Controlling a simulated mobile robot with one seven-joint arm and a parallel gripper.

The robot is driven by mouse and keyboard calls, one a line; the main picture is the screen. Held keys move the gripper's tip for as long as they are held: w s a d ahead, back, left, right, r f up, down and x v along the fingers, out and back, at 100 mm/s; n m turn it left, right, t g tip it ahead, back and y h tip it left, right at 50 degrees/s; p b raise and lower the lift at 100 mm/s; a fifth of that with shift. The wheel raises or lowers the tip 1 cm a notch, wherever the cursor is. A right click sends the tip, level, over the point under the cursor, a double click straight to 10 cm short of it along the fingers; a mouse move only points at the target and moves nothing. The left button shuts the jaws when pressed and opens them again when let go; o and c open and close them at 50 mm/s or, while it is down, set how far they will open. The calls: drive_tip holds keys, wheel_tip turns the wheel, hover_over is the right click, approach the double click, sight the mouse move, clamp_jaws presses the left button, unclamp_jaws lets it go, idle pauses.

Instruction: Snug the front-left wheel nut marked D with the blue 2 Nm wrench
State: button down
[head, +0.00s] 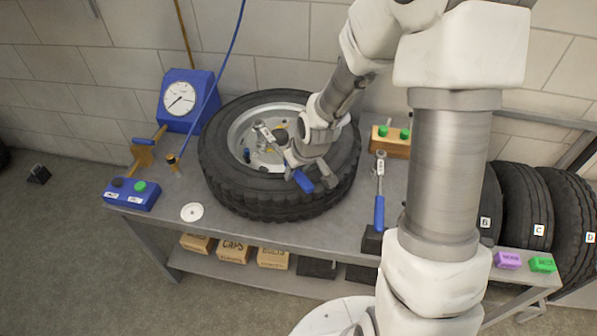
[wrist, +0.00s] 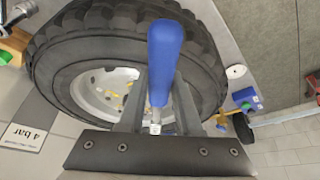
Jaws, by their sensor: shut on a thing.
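My gripper (head: 297,165) is over the right part of the wheel (head: 222,180), which lies flat on the bench. It is shut on a blue-handled wrench (head: 303,181). The wrench's metal head reaches left over the pale rim. In the wrist view the blue handle (wrist: 166,50) stands up between my fingers (wrist: 158,105), with the wheel (wrist: 65,65) behind it. Small yellow and dark parts show in the rim. I cannot read a D on any nut, nor tell whether the wrench head touches one. The wrench's torque mark is not readable.
A second blue-handled wrench (head: 379,208) lies on the bench (head: 330,232) right of the wheel. A blue gauge (head: 185,100), a button box (head: 132,194) and a white disc (head: 192,212) are at left. A wooden block (head: 391,146) with green knobs stands behind. Tyres (head: 527,195) stand at right.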

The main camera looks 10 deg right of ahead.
drive_tip(key=shift+s+a+f+b, duration=0.1)
drive_tip(key=shift+a+b, duration=0.3)
drive_tip(key=shift+b, duration=0.05)
drive_tip(key=shift+a+m+b, duration=0.15)
drive_tip(key=shift+m+b, duration=0.15)
drive_tip(key=shift+s+a+b, duration=0.15)
drive_tip(key=shift+a+b, duration=0.2)
drive_tip(key=shift+b, duration=0.15)
drive_tip(key=shift+a+m, duration=0.15)
drive_tip(key=shift+m, duration=0.15)
drive_tip(key=shift+a+b, duration=0.1)
drive_tip(key=shift+b, duration=0.25)
